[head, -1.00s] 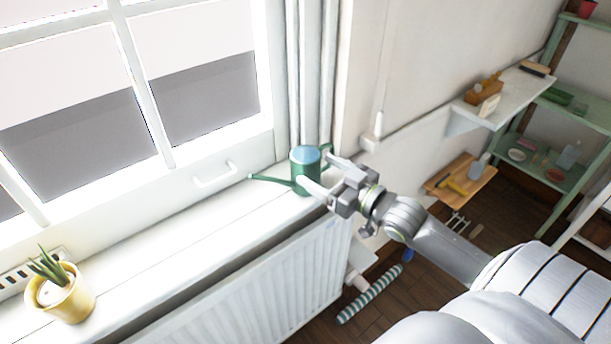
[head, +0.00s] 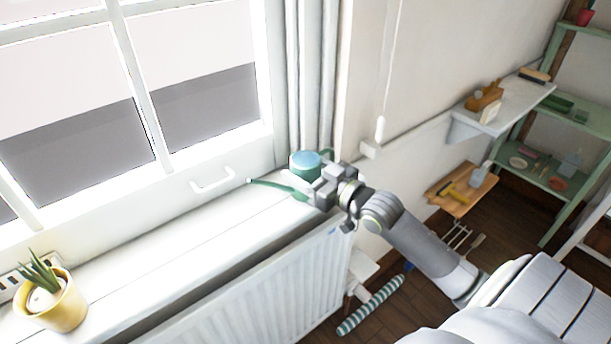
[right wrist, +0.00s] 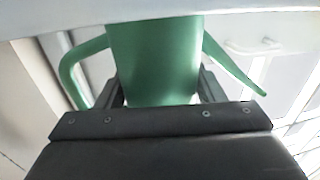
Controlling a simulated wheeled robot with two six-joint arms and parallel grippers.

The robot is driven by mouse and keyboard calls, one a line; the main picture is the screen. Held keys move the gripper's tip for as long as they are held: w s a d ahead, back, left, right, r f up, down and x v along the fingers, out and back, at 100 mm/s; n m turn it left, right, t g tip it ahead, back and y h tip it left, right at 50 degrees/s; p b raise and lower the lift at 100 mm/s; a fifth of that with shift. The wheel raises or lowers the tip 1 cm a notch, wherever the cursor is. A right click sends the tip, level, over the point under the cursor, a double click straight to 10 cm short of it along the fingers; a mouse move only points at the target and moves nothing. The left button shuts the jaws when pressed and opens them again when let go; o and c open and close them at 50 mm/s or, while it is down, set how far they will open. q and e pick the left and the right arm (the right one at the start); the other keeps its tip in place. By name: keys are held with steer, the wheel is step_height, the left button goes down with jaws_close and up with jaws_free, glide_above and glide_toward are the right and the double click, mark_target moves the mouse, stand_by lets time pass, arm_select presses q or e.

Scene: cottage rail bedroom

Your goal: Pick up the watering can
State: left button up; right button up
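The green watering can (head: 304,160) stands on the white windowsill (head: 170,240) below the window, its thin spout pointing left. My right gripper (head: 312,184) is at the can from the right and front, covering much of its lower body. In the right wrist view the can's body (right wrist: 155,60) fills the space between the two fingers (right wrist: 163,88), with the handle on the left and the spout on the right. The fingers are spread on either side of the body; firm contact is not clear. My left gripper is not in view.
A yellow plant pot (head: 62,306) stands on the sill at the left. A white radiator (head: 265,290) is below the sill. The window frame and grey curtain (head: 312,75) are close behind the can. Shelves (head: 500,105) with small objects are at the right.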

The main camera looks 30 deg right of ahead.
steer(key=c, duration=0.5)
steer(key=shift+o, duration=0.2)
steer(key=shift+r+p, duration=1.6)
steer(key=shift+r, duration=3.45)
